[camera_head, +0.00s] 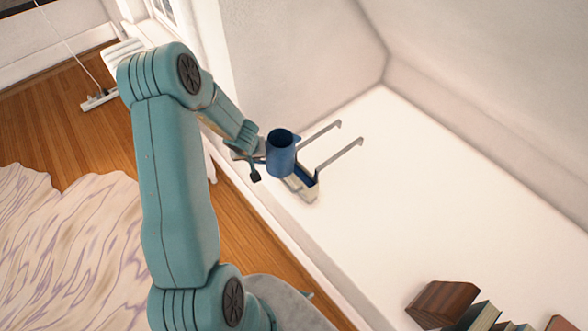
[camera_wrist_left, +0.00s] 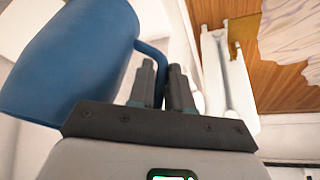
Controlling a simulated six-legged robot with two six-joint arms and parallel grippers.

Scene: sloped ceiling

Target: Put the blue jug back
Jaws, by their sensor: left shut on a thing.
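The blue jug (camera_head: 281,158) is upright in the head view, its dark open mouth facing up. My left gripper (camera_head: 256,160) is at the jug's left side. In the left wrist view, the fingers (camera_wrist_left: 165,82) are shut on the jug's handle (camera_wrist_left: 152,50), and the blue body (camera_wrist_left: 75,65) fills the upper left. The jug hides part of a pale holder (camera_head: 307,192) with a blue part. I cannot tell whether the jug touches it. My right gripper is in neither view.
Two thin grey bars (camera_head: 338,160) extend over the broad white surface (camera_head: 430,200). Books (camera_head: 480,316) and a brown wooden block (camera_head: 442,301) stand at bottom right. The middle of the white surface is clear. A patterned rug (camera_head: 65,245) lies on the wooden floor.

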